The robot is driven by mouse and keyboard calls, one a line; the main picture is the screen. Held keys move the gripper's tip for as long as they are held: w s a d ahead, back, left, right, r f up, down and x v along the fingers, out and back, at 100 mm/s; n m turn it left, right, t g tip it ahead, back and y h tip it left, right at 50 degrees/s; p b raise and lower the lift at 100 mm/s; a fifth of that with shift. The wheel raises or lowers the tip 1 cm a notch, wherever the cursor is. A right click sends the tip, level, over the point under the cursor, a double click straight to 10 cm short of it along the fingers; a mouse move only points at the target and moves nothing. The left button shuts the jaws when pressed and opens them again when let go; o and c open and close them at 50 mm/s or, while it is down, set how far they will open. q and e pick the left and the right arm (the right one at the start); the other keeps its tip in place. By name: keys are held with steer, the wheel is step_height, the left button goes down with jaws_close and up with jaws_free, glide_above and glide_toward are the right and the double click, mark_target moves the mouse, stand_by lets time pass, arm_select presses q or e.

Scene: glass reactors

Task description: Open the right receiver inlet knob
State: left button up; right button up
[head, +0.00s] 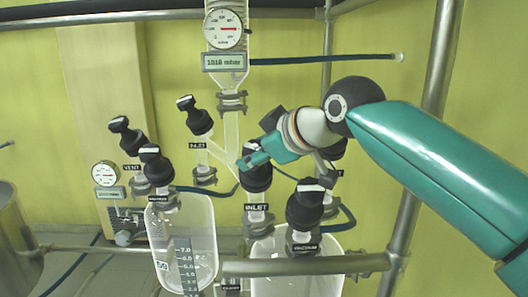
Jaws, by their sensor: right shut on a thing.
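The right receiver (268,275) is a clear glass vessel at the bottom centre, partly hidden by a metal rail. Its black inlet knob (258,182) stands upright above a label reading INLET (257,207). My right gripper (246,162) reaches in from the right on a teal arm. Its teal fingers are shut on the top of this knob. The finger contact on the far side is hidden. My left gripper is not in view.
Another black knob (305,203) stands close to the right on the same receiver. The left receiver (200,240) has its own knob (156,165). Another INLET knob (199,120) is behind it. A gauge (223,28) and display (225,62) are above. A metal rail (300,265) crosses in front.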

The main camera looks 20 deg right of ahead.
steer(key=shift+a+f, duration=0.1)
steer(key=o, duration=1.2)
steer(key=shift+s+a, duration=0.1)
steer(key=shift+c, duration=0.2)
steer(key=v, duration=1.2)
